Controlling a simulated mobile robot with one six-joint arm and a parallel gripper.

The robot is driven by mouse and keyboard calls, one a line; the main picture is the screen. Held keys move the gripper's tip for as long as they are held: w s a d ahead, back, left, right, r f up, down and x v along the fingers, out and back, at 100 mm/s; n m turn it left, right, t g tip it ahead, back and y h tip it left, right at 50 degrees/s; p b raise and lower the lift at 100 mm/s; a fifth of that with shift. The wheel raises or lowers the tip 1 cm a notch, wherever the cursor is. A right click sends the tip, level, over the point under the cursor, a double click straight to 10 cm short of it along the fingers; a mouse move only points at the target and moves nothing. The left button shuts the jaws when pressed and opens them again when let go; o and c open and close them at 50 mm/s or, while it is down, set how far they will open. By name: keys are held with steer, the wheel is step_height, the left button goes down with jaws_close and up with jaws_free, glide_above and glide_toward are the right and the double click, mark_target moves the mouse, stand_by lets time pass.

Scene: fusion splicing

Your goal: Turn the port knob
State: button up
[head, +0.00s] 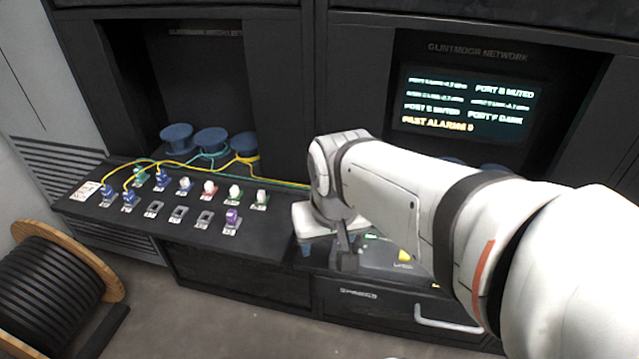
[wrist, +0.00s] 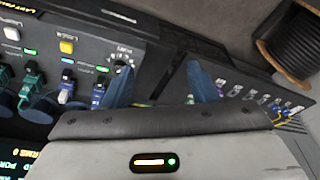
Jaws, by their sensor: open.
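The port knob (wrist: 121,64) appears to be the small dark round dial with white marks around it, at the right end of a grey panel in the wrist view. My gripper (wrist: 158,68) is open, with two blue fingers apart and nothing visible between them. The left finger overlaps the lower part of the knob in the picture; I cannot tell whether they touch. In the head view, my gripper (head: 336,246) hangs over the panel at the right side of the desk, and my arm hides the knob and much of that panel.
A yellow button (wrist: 66,46), a white button (wrist: 12,33) and several plugged connectors (wrist: 68,90) share the panel. Left on the desk (head: 130,215) are rows of coloured connectors and yellow cables. A screen (head: 465,104) shows port states. A cable reel (head: 50,285) stands on the floor.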

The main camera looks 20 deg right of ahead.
steer(key=w+d+f+m+g, duration=0.1)
steer(key=w+d+f+m, duration=0.1)
steer(key=w+d+m, duration=0.1)
steer(key=w+d+f+m+g+p, duration=0.1)
steer(key=w+d+f+m, duration=0.1)
steer(key=w+d+m, duration=0.2)
steer(key=w+d+f+m+g+p, duration=0.1)
steer(key=w+d+f+m, duration=0.2)
steer(key=w+d+m, duration=0.1)
steer(key=shift+w+d+m, duration=0.1)
steer(key=shift+d+m, duration=0.1)
steer(key=shift+m, duration=0.7)
steer(key=shift+d+f, duration=0.1)
steer(key=shift+f, duration=0.25)
step_height(320, 180, down, 7)
steer(key=shift+f+p, duration=0.2)
steer(key=shift+p, duration=0.5)
steer(key=shift+c, duration=0.2)
steer(key=c, duration=0.9)
